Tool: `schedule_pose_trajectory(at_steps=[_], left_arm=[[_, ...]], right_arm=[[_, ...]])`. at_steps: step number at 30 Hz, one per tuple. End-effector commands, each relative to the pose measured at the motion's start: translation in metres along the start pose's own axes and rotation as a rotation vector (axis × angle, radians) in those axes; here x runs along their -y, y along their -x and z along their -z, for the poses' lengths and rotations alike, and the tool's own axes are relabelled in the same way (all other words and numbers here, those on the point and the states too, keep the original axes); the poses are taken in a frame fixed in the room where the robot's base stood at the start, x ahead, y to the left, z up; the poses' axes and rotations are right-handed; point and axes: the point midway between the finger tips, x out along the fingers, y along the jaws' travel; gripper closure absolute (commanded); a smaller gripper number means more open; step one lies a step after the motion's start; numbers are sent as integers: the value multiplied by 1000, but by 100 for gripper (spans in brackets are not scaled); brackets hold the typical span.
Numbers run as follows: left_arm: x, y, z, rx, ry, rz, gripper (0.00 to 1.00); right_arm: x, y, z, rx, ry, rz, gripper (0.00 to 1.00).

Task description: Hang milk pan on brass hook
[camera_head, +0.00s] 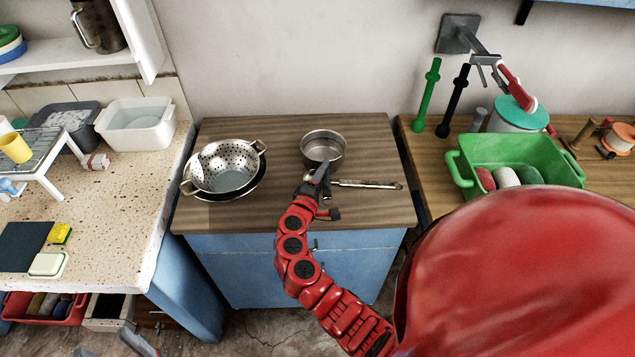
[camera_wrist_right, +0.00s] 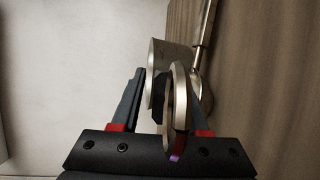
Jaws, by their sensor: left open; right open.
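The milk pan (camera_head: 323,146), a small round metal pan, sits upright on the wooden top of the blue cabinet. My right gripper (camera_head: 324,189) is low at the pan's near side and hides where a handle may join it. In the right wrist view my right gripper (camera_wrist_right: 166,105) is open, with a light metal rounded part (camera_wrist_right: 179,95) between its fingers; I cannot tell whether they touch it. My left gripper (camera_head: 112,345) is only partly in view at the bottom left, open and empty, far from the pan. I see no brass hook.
A colander (camera_head: 222,167) stands left of the pan. A long metal utensil handle (camera_head: 366,184) lies right of my right gripper. A green basin (camera_head: 520,158) and a wall-mounted jointed arm (camera_head: 482,52) are at the right. A speckled counter (camera_head: 115,190) stands at the left.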

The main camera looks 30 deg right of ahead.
Motion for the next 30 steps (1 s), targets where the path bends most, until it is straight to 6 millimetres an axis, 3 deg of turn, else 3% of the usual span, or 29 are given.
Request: schedule_pose_trajectory(at_steps=[2,5,15,21,30], left_arm=[[0,-5,1,0,0,0,40],[0,4,-1,0,0,0,40],[-1,24,-4,0,0,0,40],[-2,32,-5,0,0,0,40],[-2,34,-6,0,0,0,40]], right_arm=[[-2,0,-1,2,0,2,55],[3,18,2,-5,1,-1,55],[4,108,3,-10,0,-1,55],[3,149,2,-7,0,1,55],[0,174,0,-2,-1,0,55]])
